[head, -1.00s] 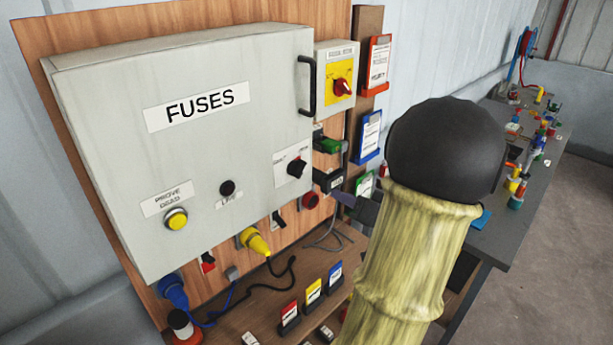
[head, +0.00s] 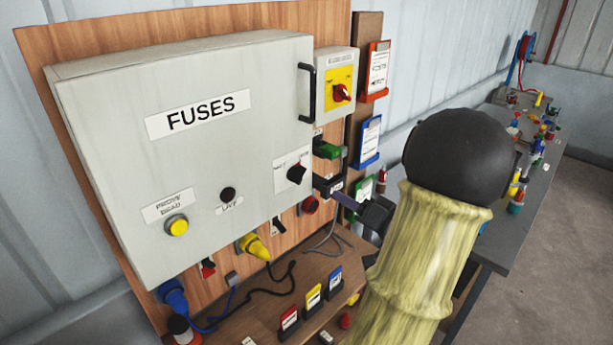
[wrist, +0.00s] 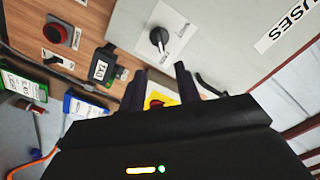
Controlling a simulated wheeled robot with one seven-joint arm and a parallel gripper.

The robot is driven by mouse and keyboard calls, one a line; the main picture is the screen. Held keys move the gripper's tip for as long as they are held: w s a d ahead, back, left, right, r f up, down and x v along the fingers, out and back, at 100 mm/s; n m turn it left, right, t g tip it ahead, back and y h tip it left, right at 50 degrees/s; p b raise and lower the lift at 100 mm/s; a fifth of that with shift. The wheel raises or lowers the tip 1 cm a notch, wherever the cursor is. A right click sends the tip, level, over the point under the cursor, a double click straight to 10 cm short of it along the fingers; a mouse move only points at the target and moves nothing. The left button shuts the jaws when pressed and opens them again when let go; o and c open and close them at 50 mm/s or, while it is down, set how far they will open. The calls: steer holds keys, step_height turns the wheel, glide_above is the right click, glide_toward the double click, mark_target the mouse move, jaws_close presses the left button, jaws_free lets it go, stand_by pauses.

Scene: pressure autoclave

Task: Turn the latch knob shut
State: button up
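The latch knob (head: 297,173) is a black rotary knob on a white label plate at the lower right of the grey fuse box door (head: 180,130). It also shows in the wrist view (wrist: 158,40), above the fingertips, with its pointer mark aslant. My gripper (wrist: 160,76) has two dark fingers apart with nothing held between them. In the head view my gripper (head: 347,198) is below and right of the knob, apart from it; my arm partly hides it. The lettering around the knob is too small to read.
A black door handle (head: 307,90) and a yellow isolator with a red knob (head: 341,92) are to the upper right. A green block (head: 326,148), a dark tagged block (head: 328,184) and a red button (head: 310,205) are nearby. A shelf with colored cards lies below.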

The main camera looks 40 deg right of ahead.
mark_target(303, 177)
steer(key=w+p, duration=0.1)
steer(key=w, duration=0.3)
steer(key=w+p, duration=0.1)
steer(key=w, duration=0.3)
steer(key=w+a+p, duration=0.1)
steer(key=w, duration=0.4)
jaws_close()
